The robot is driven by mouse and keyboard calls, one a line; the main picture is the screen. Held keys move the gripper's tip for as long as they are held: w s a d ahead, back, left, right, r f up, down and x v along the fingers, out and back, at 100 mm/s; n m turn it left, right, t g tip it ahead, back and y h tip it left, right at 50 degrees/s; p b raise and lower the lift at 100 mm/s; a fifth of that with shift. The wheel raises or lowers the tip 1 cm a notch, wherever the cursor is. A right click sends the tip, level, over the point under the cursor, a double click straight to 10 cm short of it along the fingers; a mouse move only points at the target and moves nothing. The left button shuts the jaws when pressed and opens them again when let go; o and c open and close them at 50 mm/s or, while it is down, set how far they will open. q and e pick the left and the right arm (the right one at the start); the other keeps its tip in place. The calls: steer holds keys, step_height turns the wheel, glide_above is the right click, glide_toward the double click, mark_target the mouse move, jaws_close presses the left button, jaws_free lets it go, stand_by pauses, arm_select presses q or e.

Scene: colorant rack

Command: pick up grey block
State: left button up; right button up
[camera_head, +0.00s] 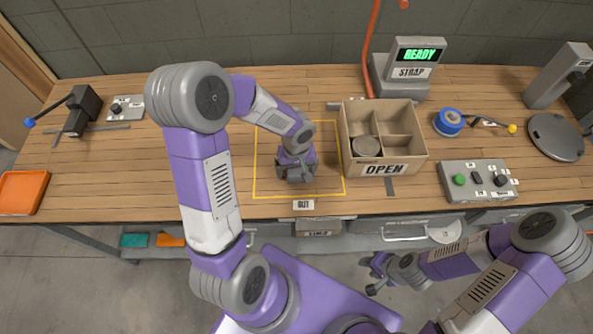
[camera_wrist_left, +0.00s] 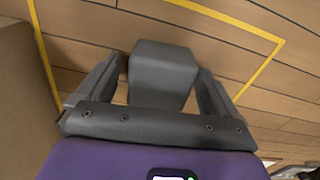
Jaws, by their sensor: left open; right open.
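The grey block (camera_wrist_left: 163,70) stands on the wooden table inside the yellow outline, seen in the left wrist view. My left gripper (camera_wrist_left: 160,88) is open, with one finger on either side of the block. A gap shows on the right, and on the left it is too narrow to tell if it touches. In the head view my left gripper (camera_head: 296,174) points down inside the yellow outline and mostly hides the block. My right gripper (camera_head: 374,272) is open, in front of the table and away from the block.
A compartmented cardboard box (camera_head: 425,156) marked OPEN, with a round grey item (camera_head: 366,146) inside, stands just right of the yellow outline (camera_head: 342,186). A button panel (camera_head: 479,181) and blue tape roll (camera_head: 449,121) are further right. Table left of the outline is largely clear.

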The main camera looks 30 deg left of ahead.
arm_select(q)
steer(key=c, duration=1)
steer(key=shift+r, duration=0.1)
